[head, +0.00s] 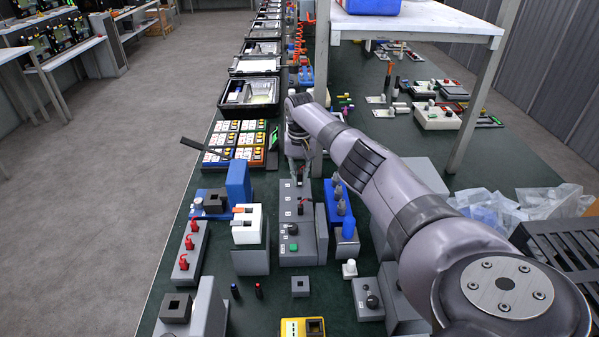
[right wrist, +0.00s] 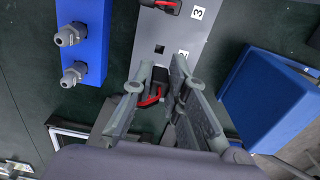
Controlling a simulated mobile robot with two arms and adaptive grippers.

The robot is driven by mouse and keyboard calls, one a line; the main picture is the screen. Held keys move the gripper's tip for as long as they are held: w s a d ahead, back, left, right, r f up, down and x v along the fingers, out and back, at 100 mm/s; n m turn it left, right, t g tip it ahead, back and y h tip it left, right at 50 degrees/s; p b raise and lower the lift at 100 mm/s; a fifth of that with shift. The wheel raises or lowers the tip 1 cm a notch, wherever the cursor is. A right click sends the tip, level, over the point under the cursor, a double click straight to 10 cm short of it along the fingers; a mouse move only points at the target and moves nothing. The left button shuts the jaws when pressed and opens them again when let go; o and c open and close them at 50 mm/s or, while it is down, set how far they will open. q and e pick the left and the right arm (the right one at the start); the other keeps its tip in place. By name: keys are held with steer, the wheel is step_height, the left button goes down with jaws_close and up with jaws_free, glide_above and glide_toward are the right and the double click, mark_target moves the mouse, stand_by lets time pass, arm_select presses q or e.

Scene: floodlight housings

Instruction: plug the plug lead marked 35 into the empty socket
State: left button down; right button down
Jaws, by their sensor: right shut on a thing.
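The grey socket panel (head: 287,257) stands on the green bench, and its upper part (right wrist: 200,30) shows in the right wrist view. A square dark empty socket (right wrist: 160,49) is on it, beside a label that looks like 2. A dark plug with red (right wrist: 167,8) sits by the label 3. My right gripper (right wrist: 158,88), at the panel's far end in the head view (head: 298,158), is shut on a black plug with a red lead (right wrist: 150,100). That plug is partly hidden by the fingers and apart from the socket. I cannot read a 35. My left gripper is not in view.
A blue block with grey cable glands (right wrist: 97,40) stands beside the panel, and a blue box (right wrist: 263,95) on its other side. A white-topped grey block (head: 250,257) and a block with red hooked parts (head: 193,270) stand to the left. A table leg (head: 474,105) rises at right.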

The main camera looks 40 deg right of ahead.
mark_target(300, 181)
steer(key=shift+f+b, duration=1.2)
steer(key=shift+f, duration=1.15)
steer(key=shift+f, duration=0.25)
steer(key=shift+f+b, duration=0.95)
steer(key=shift+f, duration=0.2)
stand_by(0.4)
steer(key=c, duration=1.5)
jaws_free()
steer(key=shift+r, duration=0.2)
step_height(300, 181, up, 12)
steer(key=shift+f, duration=0.15)
